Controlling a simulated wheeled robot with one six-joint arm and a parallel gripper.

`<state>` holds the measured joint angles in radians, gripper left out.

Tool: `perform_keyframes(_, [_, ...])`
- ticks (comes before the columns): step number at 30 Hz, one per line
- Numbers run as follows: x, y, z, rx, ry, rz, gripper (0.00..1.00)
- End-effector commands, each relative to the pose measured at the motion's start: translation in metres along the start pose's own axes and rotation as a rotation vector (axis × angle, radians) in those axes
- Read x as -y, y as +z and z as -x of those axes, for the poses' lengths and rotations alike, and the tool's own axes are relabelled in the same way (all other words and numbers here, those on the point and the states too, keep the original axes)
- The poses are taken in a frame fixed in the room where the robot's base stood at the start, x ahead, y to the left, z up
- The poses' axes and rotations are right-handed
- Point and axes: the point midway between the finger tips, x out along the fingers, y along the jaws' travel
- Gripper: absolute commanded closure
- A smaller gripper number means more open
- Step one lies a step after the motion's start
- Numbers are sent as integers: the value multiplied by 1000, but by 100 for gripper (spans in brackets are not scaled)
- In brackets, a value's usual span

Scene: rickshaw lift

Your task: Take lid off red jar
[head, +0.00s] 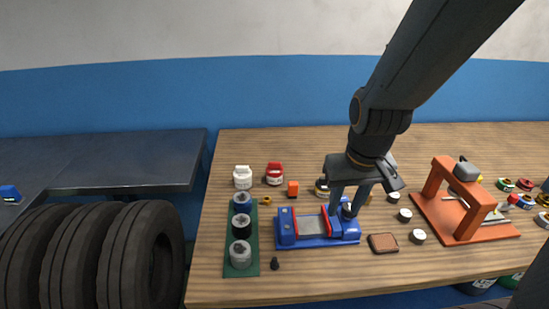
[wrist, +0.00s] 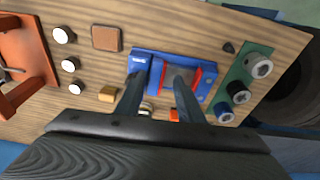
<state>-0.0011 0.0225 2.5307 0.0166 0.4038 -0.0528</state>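The red jar (head: 274,173) stands upright at the back left of the wooden table in the head view, with a red top and a pale label. It is beside a white jar (head: 242,177). I cannot make out the red jar in the wrist view. My gripper (head: 346,208) points down over the right part of the blue vise, to the right of and nearer than the red jar. In the wrist view my gripper (wrist: 159,76) has its two fingers apart, with nothing held between them.
The blue vise (head: 287,228) has red jaw edges and also shows in the wrist view (wrist: 145,58). An orange block (head: 293,188), a brown square (head: 383,243) and an orange frame (head: 437,180) stand nearby.

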Motion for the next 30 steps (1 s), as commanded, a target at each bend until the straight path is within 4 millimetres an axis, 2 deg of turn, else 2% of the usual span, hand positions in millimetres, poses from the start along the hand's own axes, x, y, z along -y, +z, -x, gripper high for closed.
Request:
perform_keyframes(1, [1,-7,13,-9,-2,17,66])
perform_keyframes(3, [3,-23,22,-18,-8,65,66])
perform_keyframes(5, [5,-43,23,-15,-20,134,66])
perform_keyframes(14, [27,-137,-1,16,-125,536,66])
perform_keyframes(21, [61,-228,-31,-38,-284,994,66])
perform_keyframes(25, [78,-262,-44,-97,-355,1197,66])
perform_keyframes(30, [90,-285,-53,-155,-403,1347,66])
